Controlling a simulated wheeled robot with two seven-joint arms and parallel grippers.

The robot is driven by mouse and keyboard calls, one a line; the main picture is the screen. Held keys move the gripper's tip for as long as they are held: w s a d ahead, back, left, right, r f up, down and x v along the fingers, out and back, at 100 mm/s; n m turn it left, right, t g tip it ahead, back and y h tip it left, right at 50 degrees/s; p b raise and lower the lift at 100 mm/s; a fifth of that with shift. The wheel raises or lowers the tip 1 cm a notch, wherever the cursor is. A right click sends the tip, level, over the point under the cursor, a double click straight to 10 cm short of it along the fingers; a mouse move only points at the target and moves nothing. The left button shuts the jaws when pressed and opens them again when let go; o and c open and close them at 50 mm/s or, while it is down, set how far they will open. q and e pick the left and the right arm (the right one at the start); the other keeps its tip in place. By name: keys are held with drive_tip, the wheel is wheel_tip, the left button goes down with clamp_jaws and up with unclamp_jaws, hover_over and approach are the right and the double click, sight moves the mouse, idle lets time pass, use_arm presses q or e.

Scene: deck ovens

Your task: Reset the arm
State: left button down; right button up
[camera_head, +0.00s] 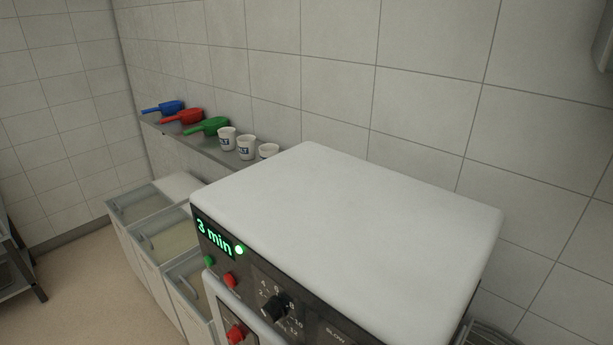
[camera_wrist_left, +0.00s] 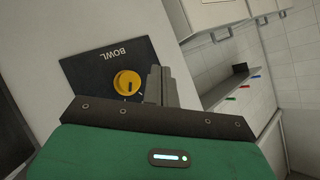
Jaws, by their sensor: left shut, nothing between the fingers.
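My left gripper (camera_wrist_left: 160,85) shows in the left wrist view, its grey fingers shut with nothing between them. It is in front of a black panel (camera_wrist_left: 88,72) marked BOWL, which carries a yellow knob (camera_wrist_left: 127,83). The fingers appear just right of the knob; I cannot tell whether they touch it. Neither gripper is in the head view, and my right gripper is not seen. In the head view a white machine (camera_head: 345,215) has a lit green display (camera_head: 214,236) reading 3 min, a black dial (camera_head: 275,308) and red and green buttons.
A wall shelf (camera_head: 190,143) holds blue (camera_head: 168,107), red (camera_head: 187,116) and green (camera_head: 212,126) scoops and white cups (camera_head: 246,147). Bins (camera_head: 150,235) stand below it, left of the machine. Open floor (camera_head: 85,285) lies at the left. Tiled walls close the back.

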use_arm(q)
drive_tip(key=s+d+f+n+g, duration=0.2)
drive_tip(key=s+f+g, duration=0.4)
drive_tip(key=s+f, duration=1.35)
drive_tip(key=s+f+n+g, duration=0.1)
drive_tip(key=s+f+g, duration=0.2)
drive_tip(key=s, duration=0.9)
drive_tip(key=s+f+n+g+b, duration=0.1)
drive_tip(key=s+f, duration=0.5)
drive_tip(key=s, duration=0.7)
drive_tip(key=shift+a+n+g, duration=0.3)
drive_tip(key=shift+a+g, duration=0.15)
drive_tip(key=shift+g, duration=0.45)
drive_tip(key=shift+w, duration=0.1)
